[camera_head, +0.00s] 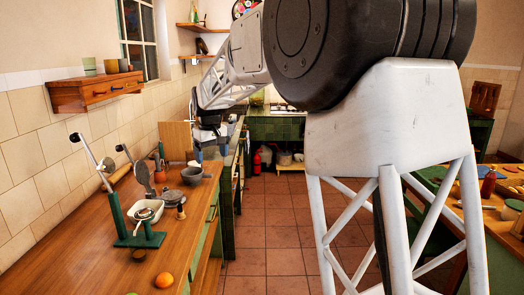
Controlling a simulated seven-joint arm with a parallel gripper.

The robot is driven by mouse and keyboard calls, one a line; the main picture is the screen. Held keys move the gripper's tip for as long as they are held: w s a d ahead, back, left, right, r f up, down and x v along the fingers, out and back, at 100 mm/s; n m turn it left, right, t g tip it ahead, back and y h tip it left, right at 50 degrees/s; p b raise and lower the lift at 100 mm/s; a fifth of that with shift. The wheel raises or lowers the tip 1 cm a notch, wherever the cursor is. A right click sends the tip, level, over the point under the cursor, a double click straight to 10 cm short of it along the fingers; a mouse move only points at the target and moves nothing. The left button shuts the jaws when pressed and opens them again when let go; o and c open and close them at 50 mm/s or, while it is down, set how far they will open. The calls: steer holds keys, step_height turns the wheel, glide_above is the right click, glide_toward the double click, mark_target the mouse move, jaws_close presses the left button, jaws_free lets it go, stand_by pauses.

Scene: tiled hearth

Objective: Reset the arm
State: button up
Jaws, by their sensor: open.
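My gripper (210,152) hangs at the end of my white arm, left of the picture's middle. It points down over the far end of the left wooden counter (85,258). Its two fingertips look apart, with nothing seen between them. It appears to be above and a little right of a dark grey bowl (191,176), with no contact visible. My arm's big dark joint and white lattice column fill much of the middle and right and hide part of the room.
A green stand with a lever (117,213), a white dish (150,207), an orange (164,280) and a small brown cup (138,255) are on the left counter. A wooden wall shelf (95,91) juts out above. A table with dishes is at right. The tiled floor (262,220) is clear.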

steer(key=s+d+r+m, duration=0.3)
steer(key=s+d+m, duration=0.1)
steer(key=s+d, duration=1.9)
steer(key=s+d+f+m, duration=0.1)
steer(key=s+d+f, duration=0.2)
steer(key=s, duration=0.6)
steer(key=s+d+f+m+t, duration=0.1)
steer(key=s+d+f, duration=0.3)
steer(key=s, duration=0.5)
steer(key=s+d+f+m, duration=0.2)
steer(key=s+d+f, duration=0.2)
steer(key=s, duration=0.6)
steer(key=shift+d+t+h, duration=0.3)
steer(key=shift+d, duration=0.3)
steer(key=shift+s, duration=0.1)
